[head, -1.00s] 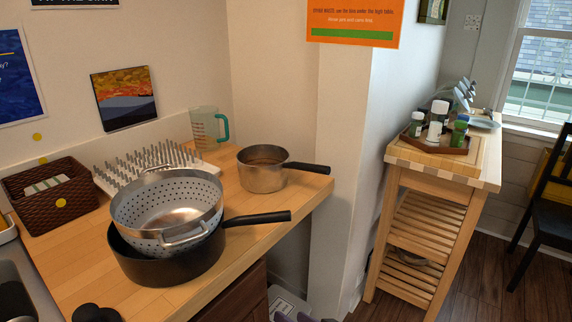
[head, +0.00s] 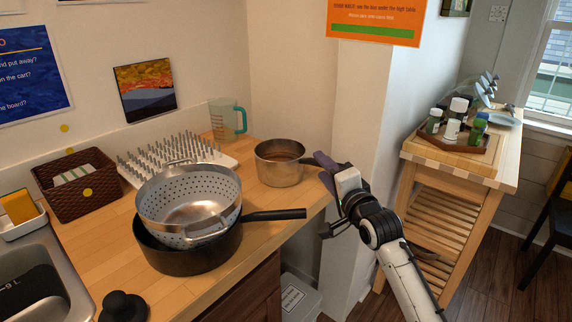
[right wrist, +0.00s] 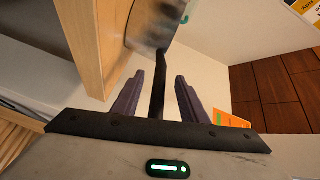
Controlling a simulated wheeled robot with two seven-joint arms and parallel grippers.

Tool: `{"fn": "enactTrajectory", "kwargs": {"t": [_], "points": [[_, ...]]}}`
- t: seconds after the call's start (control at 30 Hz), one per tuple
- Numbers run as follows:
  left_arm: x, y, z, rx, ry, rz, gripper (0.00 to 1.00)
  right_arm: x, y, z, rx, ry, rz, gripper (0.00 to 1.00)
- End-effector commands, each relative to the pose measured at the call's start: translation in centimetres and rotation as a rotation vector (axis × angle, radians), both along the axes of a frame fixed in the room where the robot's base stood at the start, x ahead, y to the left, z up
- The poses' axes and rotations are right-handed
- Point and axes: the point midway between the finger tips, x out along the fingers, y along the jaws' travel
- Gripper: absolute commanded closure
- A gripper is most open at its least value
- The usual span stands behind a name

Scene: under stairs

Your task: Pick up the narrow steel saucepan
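The narrow steel saucepan (head: 279,168) stands upright on the wooden counter near its right end, with its dark handle pointing right. In the head view my right gripper (head: 324,196) is at the handle and hides most of it. In the right wrist view the open fingers of my right gripper (right wrist: 160,80) lie on either side of the black handle (right wrist: 157,92), with gaps showing on both sides. Part of the saucepan's steel body (right wrist: 153,24) shows beyond the fingertips. My left gripper is not in view.
A steel colander (head: 190,190) sits in a wide black pan (head: 185,260), whose handle points toward my right gripper. A spiked white rack (head: 150,160) and a measuring jug (head: 222,118) stand behind. The wall corner is close to the right of the saucepan.

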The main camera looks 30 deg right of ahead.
Motion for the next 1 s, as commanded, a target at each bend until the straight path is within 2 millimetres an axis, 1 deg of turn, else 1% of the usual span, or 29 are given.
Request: {"fn": "enactTrajectory", "kwargs": {"t": [0.03,0.1,0.2,0.33,0.5,0.53,0.67,0.7,0.77,1.0], "points": [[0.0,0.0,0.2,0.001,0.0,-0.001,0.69,0.9,-0.3,0.2,-0.003,-0.001,-0.002,0.61],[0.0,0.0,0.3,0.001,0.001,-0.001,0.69,1.9,-0.4,0.1,-0.002,0.0,-0.001,0.61],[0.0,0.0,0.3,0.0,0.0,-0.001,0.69,3.0,-0.6,0.0,-0.002,-0.001,-0.001,0.61],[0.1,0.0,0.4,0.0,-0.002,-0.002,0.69,3.5,-0.6,-0.1,-0.002,0.0,0.0,0.61],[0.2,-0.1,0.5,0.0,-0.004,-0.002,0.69,3.5,-0.6,-0.1,-0.002,0.0,0.0,0.61],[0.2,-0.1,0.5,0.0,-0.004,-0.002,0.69,3.5,-0.6,-0.1,-0.002,0.0,0.0,0.62],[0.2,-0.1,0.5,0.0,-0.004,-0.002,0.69,3.5,-0.6,-0.1,-0.002,0.0,0.0,0.84],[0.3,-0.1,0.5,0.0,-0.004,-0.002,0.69,3.5,-0.6,-0.1,-0.002,0.0,0.0,0.91],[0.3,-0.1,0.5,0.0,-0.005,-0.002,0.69,3.5,-0.6,-0.1,-0.002,0.0,0.0,1.0],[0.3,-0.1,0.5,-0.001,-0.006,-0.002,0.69,3.5,-0.6,-0.1,-0.002,0.0,0.0,1.0]]}}
